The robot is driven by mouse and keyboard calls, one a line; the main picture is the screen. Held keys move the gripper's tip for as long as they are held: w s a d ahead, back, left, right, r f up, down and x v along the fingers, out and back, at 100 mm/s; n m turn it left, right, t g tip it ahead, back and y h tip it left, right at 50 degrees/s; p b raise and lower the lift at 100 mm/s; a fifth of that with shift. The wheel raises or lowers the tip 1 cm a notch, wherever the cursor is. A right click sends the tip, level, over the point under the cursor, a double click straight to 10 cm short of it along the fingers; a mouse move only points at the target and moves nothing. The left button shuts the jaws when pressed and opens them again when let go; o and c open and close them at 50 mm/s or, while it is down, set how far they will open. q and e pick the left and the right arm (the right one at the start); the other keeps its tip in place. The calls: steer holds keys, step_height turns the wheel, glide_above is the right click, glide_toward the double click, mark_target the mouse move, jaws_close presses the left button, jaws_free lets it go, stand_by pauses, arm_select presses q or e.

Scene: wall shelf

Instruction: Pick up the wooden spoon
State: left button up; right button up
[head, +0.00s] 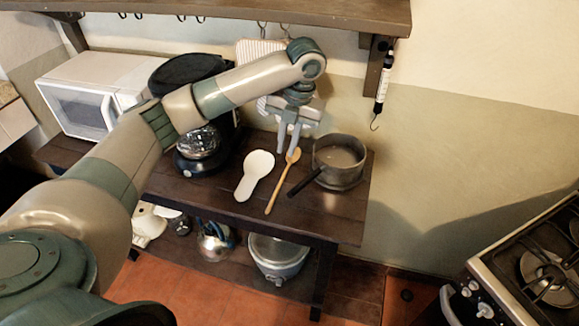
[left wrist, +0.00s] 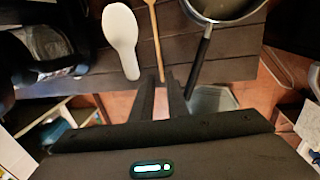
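The wooden spoon (head: 283,182) lies on the dark table between a white spoon rest and a pot. Its bowl points toward the wall. In the left wrist view its handle (left wrist: 155,40) runs down toward the gap between my fingers. My left gripper (head: 288,149) is over the table with its fingers pointing down, close to the spoon's bowl in the head view. The two fingers (left wrist: 162,84) stand apart, with nothing clearly held between them. Whether they touch the spoon cannot be told. My right gripper is not in view.
The white spoon rest (head: 254,174) lies left of the spoon; it also shows in the left wrist view (left wrist: 121,35). The pot (head: 341,170) stands right, its dark handle reaching close to the spoon. A coffee maker (head: 199,145) and microwave (head: 85,95) stand left. A shelf (head: 330,15) hangs above.

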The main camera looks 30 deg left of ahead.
arm_select(q)
steer(key=p, duration=0.4)
glide_toward(276, 191)
steer(key=shift+f, duration=1.1)
steer(key=shift+s+a+f+p, duration=0.1)
steer(key=shift+a+f+p, duration=0.15)
steer(key=shift+f+p, duration=0.45)
steer(key=shift+a+f+p, duration=0.2)
steer(key=shift+f+p, duration=0.25)
steer(key=shift+f, duration=0.7)
steer(key=shift+a+f, duration=0.1)
steer(key=shift+f, duration=0.55)
